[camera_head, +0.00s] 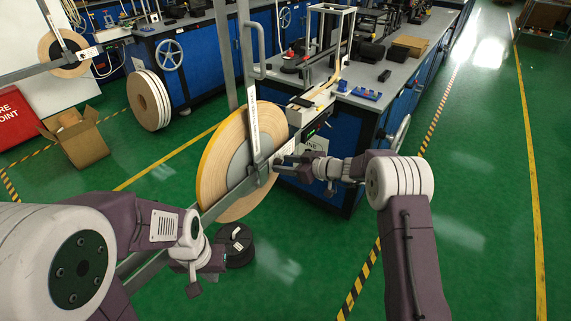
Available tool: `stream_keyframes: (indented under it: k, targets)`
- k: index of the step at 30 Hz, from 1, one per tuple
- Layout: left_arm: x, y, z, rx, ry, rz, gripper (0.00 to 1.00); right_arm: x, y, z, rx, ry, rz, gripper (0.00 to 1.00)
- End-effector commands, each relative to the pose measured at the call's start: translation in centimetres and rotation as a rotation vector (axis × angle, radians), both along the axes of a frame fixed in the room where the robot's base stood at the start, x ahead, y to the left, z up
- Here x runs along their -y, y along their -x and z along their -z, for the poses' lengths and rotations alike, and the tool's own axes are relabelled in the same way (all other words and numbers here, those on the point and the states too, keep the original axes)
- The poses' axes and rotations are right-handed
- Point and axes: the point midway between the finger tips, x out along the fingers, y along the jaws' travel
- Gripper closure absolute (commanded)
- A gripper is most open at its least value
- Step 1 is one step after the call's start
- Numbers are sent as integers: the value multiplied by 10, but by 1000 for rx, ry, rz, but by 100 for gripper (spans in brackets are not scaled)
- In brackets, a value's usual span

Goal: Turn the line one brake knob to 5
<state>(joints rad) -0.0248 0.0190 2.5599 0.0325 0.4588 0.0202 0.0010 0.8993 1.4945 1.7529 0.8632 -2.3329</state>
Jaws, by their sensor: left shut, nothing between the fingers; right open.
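A large tape reel (222,160) with tan sides and a yellow edge stands upright on a grey metal stand at the middle of the head view. A narrow white label strip (253,122) runs down in front of its hub. My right gripper (281,161) reaches in from the right, open, close to the right side of the reel's hub. The brake knob and its numbers cannot be made out; the gripper and hub parts crowd that spot. I cannot tell whether the fingers touch anything.
A blue workbench (340,135) with a grey top stands behind the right gripper. A black round stack (236,243) sits on the floor below the reel. A second reel (62,52), a cardboard box (80,145) and a red sign (18,117) are at left. The right floor is clear.

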Motion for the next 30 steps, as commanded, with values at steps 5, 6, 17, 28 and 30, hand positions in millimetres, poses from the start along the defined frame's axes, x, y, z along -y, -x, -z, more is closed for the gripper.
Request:
stream_keyframes:
  k: [5, 6, 17, 28, 30]
  targets:
    - [0, 0, 0, 0, 0, 0, 100, -2, -1, 1, 0, 0, 0, 53]
    - [0, 0, 0, 0, 0, 0, 100, -1, -1, 1, 0, 0, 0, 53]
    - [0, 0, 0, 0, 0, 0, 100, -1, -1, 1, -2, -1, 0, 100]
    - [0, 0, 14, 0, 0, 0, 100, 0, -2, 4, -109, -80, 0, 100]
    - [0, 0, 19, 0, 0, 0, 100, 0, -3, 4, -154, -114, -1, 100]
